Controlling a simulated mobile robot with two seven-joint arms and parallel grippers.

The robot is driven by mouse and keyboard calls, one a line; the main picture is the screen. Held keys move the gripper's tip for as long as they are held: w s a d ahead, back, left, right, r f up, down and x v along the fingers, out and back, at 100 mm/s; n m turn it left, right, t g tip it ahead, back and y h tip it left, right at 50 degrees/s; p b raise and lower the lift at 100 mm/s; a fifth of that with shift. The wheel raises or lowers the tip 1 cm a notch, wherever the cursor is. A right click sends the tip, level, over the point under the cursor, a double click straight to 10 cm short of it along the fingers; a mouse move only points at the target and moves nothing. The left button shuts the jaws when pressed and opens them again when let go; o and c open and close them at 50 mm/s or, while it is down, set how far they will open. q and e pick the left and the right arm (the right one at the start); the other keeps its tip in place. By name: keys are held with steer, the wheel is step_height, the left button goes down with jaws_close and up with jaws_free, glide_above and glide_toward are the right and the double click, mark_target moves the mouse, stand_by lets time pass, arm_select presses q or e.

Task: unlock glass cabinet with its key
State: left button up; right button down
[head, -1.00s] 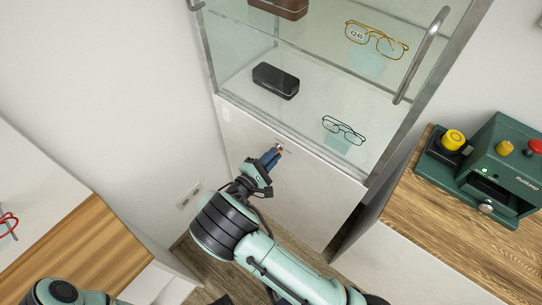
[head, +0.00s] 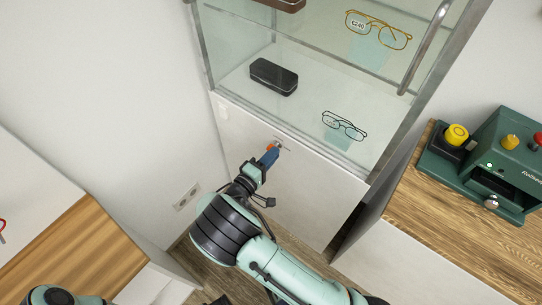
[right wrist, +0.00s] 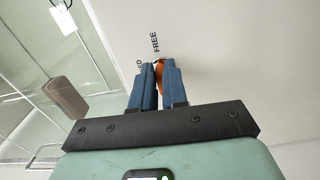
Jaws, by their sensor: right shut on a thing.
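The glass cabinet (head: 300,190) stands ahead, with glass shelves above a pale lower panel. My right gripper (head: 271,154) is at the top of that panel, beside a small lock plate (head: 281,142). Its blue fingers are shut on an orange-headed key (head: 269,147). In the right wrist view the orange key head (right wrist: 159,76) shows between the fingertips, close to the panel. The word "FREE" and the letters "ED" show beside it. The fingers hide the key's shaft and the keyhole, so I cannot tell how deep the key sits. My left gripper is out of view.
Spectacles (head: 345,126) and a black case (head: 273,77) lie on the cabinet's lower shelf. A vertical metal handle (head: 428,45) is on its right. A green machine (head: 492,165) stands on a wooden counter (head: 420,215) at right. A wooden top (head: 80,262) is at left.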

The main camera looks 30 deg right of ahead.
steer(key=shift+f, duration=0.1)
stand_by(0.4)
steer(key=c, duration=1.2)
jaws_free()
steer(key=shift+o, duration=0.2)
steer(key=shift+a, duration=0.1)
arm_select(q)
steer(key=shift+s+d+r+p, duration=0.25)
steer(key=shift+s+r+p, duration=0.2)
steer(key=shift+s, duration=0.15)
arm_select(e)
steer(key=v, duration=1.3)
steer(key=shift+s+a, duration=0.1)
steer(key=shift+s, duration=0.05)
